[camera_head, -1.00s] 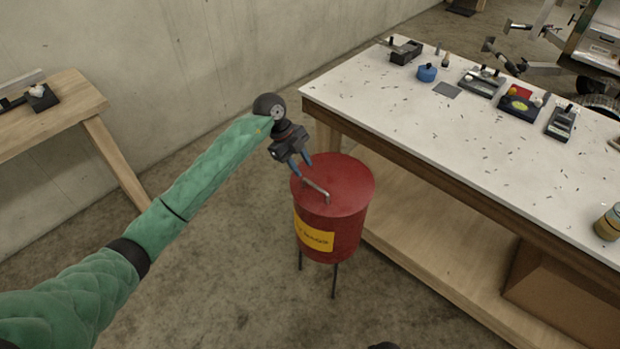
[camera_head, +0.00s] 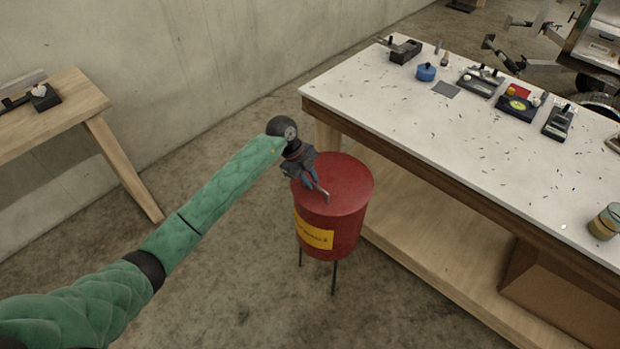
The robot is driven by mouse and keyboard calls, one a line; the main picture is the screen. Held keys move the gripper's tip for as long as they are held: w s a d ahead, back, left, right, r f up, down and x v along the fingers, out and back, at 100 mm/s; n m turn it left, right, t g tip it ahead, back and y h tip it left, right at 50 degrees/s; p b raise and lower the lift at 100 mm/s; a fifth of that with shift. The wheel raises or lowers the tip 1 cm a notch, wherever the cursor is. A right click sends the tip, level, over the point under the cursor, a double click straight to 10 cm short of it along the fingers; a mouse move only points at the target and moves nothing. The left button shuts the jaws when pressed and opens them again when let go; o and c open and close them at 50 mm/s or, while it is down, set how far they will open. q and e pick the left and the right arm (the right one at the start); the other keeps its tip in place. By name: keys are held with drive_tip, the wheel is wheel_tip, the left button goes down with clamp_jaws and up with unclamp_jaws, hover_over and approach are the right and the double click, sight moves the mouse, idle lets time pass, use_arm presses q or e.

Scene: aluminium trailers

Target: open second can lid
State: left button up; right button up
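A red can (camera_head: 345,225) with a yellow label stands on thin dark legs on the floor, beside the white-topped workbench. Its round red lid (camera_head: 348,180) lies flat on top and looks closed. A thin metal handle (camera_head: 323,192) shows at the near left part of the lid. My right gripper is not in view.
The workbench (camera_head: 400,125) with several tools on top stands close to the can's right. A jar (camera_head: 605,222) is near its right end. A wooden table (camera_head: 75,105) is at the left by the concrete wall. The floor (camera_head: 230,270) before the can is clear.

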use_arm(q)
clamp_jaws()
